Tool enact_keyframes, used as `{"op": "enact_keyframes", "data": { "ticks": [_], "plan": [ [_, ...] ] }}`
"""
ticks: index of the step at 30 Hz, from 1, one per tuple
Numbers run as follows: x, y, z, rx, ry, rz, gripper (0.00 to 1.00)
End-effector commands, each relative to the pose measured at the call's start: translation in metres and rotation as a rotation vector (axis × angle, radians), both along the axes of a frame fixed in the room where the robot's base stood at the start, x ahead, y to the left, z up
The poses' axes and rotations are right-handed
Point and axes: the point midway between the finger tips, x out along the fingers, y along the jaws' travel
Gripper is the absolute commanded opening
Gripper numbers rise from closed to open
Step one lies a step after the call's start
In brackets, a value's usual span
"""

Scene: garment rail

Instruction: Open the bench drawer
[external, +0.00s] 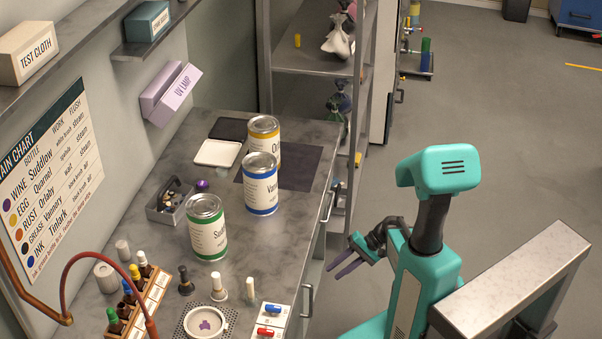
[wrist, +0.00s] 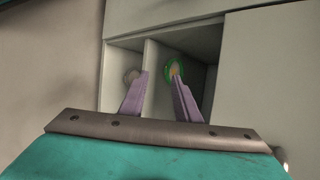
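The grey-topped bench (external: 165,240) runs along the wall, with bar handles (external: 327,207) and (external: 308,300) on its front. My gripper (external: 345,257) is to the right of the bench front, with its purple fingers apart and nothing between them. The fingers also show spread in the wrist view (wrist: 157,72). Beyond them is an open, divided compartment (wrist: 150,62).
Three labelled cans stand on the bench, the green-banded one (external: 207,228) nearest. A bottle rack (external: 138,305) and a white dish (external: 205,322) are at the front. A shelf unit (external: 318,60) stands behind. The floor (external: 500,100) beyond my arm is clear.

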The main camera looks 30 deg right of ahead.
Motion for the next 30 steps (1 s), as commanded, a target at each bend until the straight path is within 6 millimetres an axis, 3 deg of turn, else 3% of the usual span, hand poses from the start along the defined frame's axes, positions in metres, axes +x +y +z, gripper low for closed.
{"op": "enact_keyframes", "data": {
  "ticks": [3,9,18,23,30],
  "plan": [
    [0.019,-0.032,0.029,0.058,-0.088,-0.076,0.29],
    [0.039,-0.086,0.085,0.147,-0.247,-0.186,0.29],
    [0.043,-0.161,0.165,0.232,-0.472,-0.304,0.29],
    [0.040,-0.176,0.182,0.248,-0.519,-0.324,0.29],
    [0.040,-0.176,0.184,0.249,-0.524,-0.325,0.29]
  ]
}}
